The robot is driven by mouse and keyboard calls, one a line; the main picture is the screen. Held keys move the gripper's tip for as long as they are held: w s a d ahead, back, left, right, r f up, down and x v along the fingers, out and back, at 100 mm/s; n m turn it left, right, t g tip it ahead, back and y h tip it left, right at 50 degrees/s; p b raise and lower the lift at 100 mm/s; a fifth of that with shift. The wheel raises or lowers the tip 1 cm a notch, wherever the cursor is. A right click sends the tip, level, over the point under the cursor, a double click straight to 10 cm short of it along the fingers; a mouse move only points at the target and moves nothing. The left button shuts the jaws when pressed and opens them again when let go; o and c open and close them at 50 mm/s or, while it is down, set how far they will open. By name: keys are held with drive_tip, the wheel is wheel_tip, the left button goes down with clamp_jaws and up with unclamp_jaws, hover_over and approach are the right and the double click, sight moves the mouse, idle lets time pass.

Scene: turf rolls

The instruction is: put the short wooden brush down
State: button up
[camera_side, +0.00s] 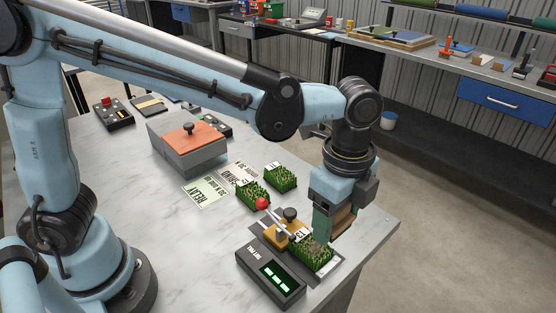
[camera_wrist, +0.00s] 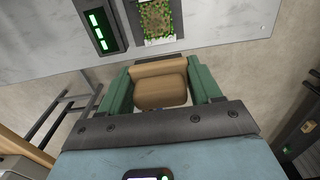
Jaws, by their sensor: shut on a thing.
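The short wooden brush (camera_side: 342,221) is a tan wooden block between the jaws of my gripper (camera_side: 329,226), near the table's front right corner. In the wrist view the brush (camera_wrist: 160,88) fills the space between the two green fingers of my gripper (camera_wrist: 160,90). My gripper is shut on it. In the side view it is close beside the turf piece on the dark device; whether the brush touches anything is unclear. In the wrist view the brush is beyond the table edge side of the turf, with grey floor behind it. Its bristles are hidden.
A turf piece (camera_side: 313,256) lies by a dark box with green display (camera_side: 271,277) and a yellow block with a knob (camera_side: 284,234). Two turf pieces (camera_side: 252,194) (camera_side: 280,177), paper labels (camera_side: 205,190) and a grey box with orange lid (camera_side: 188,148) are farther back. The right table corner is bare.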

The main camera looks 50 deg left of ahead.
drive_tip(key=shift+w, duration=0.1)
drive_tip(key=w+a+f, duration=0.2)
drive_tip(key=w, duration=0.2)
drive_tip(key=w+a+f, duration=0.1)
drive_tip(key=w+f, duration=0.1)
drive_tip(key=w, duration=0.2)
drive_tip(key=w+a+f, duration=0.2)
drive_tip(key=w+f, duration=0.1)
drive_tip(key=w, duration=0.2)
drive_tip(key=shift+a+f, duration=0.1)
drive_tip(key=shift+a, duration=0.2)
drive_tip(key=shift+w+f, duration=0.15)
drive_tip(key=shift+f, duration=1.95)
drive_tip(key=shift+f, duration=0.15)
drive_tip(key=o, duration=1)
